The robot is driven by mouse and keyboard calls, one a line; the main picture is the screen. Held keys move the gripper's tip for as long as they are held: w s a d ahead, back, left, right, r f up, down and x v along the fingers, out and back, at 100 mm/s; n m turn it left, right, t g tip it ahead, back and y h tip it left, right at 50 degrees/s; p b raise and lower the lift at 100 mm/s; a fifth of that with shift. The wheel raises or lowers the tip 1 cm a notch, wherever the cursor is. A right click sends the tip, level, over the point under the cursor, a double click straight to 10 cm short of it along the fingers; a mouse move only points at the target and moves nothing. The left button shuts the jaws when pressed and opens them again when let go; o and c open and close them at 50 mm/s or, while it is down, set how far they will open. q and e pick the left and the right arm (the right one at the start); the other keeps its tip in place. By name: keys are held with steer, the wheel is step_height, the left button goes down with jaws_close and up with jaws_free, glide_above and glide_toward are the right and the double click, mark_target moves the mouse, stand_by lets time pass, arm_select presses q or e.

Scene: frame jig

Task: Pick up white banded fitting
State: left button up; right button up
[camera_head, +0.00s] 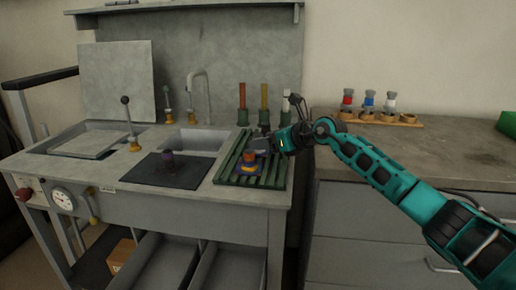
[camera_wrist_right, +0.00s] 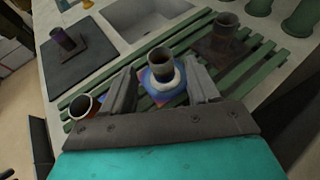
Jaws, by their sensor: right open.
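The white banded fitting (camera_wrist_right: 161,70) shows in the right wrist view as a dark grey tube with a white ring around its lower part and a blue-purple base. It stands on the green slatted rack (camera_wrist_right: 275,62). My right gripper (camera_wrist_right: 163,86) is open, with one finger on each side of the fitting; I cannot tell whether they touch it. In the head view my right gripper (camera_head: 258,146) is over the rack (camera_head: 225,172) and hides most of that spot. My left gripper is not in view.
An orange fitting (camera_head: 249,155) stands on the rack close to the gripper; a brown fitting (camera_wrist_right: 224,38) stands on the other side. A dark mat (camera_head: 145,174) with a purple piece (camera_head: 168,157) lies left. Green holders with coloured rods (camera_head: 264,100) stand behind. A wooden rack (camera_head: 405,119) holds several banded fittings.

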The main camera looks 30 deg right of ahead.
steer(key=shift+b+x, duration=0.5)
steer(key=shift+x, duration=1.45)
steer(key=shift+d+f, duration=0.1)
steer(key=shift+f, duration=0.05)
steer(key=c, duration=1)
jaws_close()
